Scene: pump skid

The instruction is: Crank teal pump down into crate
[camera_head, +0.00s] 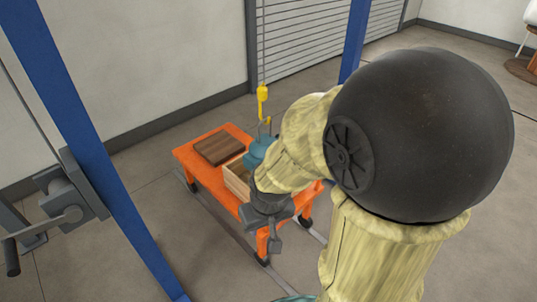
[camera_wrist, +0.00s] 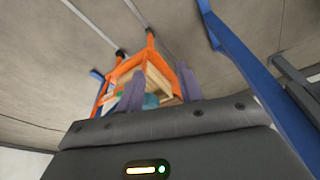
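The teal pump (camera_head: 258,150) hangs under a yellow hook (camera_head: 262,95) at the wooden crate (camera_head: 235,180); my arm hides its lower right side. I cannot tell whether its base is inside the crate. A bit of teal also shows between my fingers in the wrist view (camera_wrist: 151,100), beyond them. The winch (camera_head: 68,195) is on the left blue post, with its crank handle (camera_head: 12,258) at the lower left. My gripper (camera_wrist: 158,82) is open, with two separated fingers and nothing between them. In the head view it is in front of the cart, well right of the crank.
The crate stands on an orange cart (camera_head: 195,157) with a brown wooden board (camera_head: 219,148) beside it. Blue posts (camera_head: 85,130) rise left and behind (camera_head: 355,40). Bare floor lies between the left post and the cart.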

